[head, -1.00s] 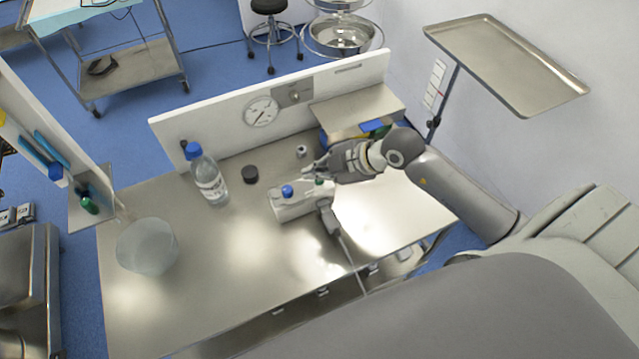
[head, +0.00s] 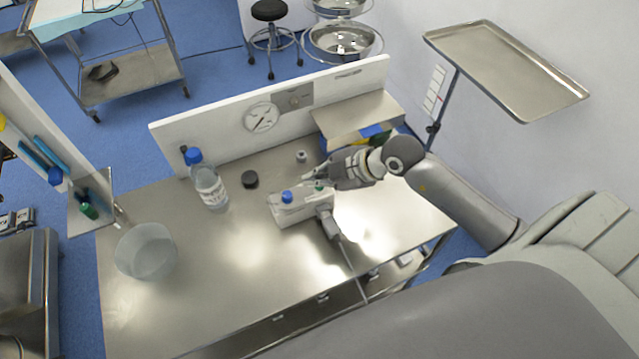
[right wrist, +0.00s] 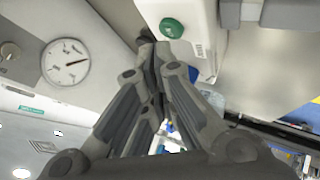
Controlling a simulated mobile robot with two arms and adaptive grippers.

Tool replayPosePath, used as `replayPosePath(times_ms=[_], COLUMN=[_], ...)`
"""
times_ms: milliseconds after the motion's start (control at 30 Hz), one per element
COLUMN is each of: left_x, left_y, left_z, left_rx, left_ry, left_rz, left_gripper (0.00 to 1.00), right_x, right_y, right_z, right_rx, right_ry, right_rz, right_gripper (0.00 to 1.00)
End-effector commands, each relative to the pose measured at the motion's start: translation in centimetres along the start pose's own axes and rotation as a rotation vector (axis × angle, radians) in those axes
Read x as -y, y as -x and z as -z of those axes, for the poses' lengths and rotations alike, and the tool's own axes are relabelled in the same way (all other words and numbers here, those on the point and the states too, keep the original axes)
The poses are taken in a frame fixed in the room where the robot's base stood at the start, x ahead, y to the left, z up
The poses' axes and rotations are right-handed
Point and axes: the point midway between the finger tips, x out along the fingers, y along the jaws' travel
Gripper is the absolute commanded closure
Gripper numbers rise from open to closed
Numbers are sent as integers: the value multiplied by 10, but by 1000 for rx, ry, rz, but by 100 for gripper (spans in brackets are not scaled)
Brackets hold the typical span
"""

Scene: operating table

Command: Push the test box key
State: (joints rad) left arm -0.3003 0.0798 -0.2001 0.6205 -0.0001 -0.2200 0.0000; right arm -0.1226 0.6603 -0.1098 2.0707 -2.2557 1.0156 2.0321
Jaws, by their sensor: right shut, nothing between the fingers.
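The test box (head: 304,210) is a small white box lying on the steel table. It has a blue key (head: 287,196) toward its left end and a green key (head: 319,186) toward its right end. My right gripper (head: 308,172) is shut and empty, just behind the box on the side of the white back panel. In the right wrist view the shut fingertips (right wrist: 148,42) are beside the box's end, close to the green key (right wrist: 171,28). I cannot tell whether they touch the box. My left gripper is not in view.
A cable plug (head: 328,224) sits at the box's front right. A black cap (head: 250,179) and a small metal piece (head: 301,156) lie behind it. A bottle (head: 209,186) and a clear bowl (head: 146,252) stand left. The white panel (head: 220,124) bounds the back. The front middle is clear.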

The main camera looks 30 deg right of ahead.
Motion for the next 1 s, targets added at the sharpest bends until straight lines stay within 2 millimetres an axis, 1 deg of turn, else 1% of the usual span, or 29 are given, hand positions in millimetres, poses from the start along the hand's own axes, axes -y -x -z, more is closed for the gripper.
replayPosePath(times_ms=[400, 700, 1000], left_x=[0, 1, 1], left_y=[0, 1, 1], left_z=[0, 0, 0], left_rx=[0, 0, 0], left_ry=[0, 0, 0], left_rz=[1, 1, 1], left_gripper=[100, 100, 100], right_x=[0, 4, 5], right_y=[0, -6, -6], right_z=[0, -4, -5], right_rx=[0, 0, 0], right_ry=[0, -1, 0], right_rz=[0, 0, 0], right_gripper=[100, 100, 100])
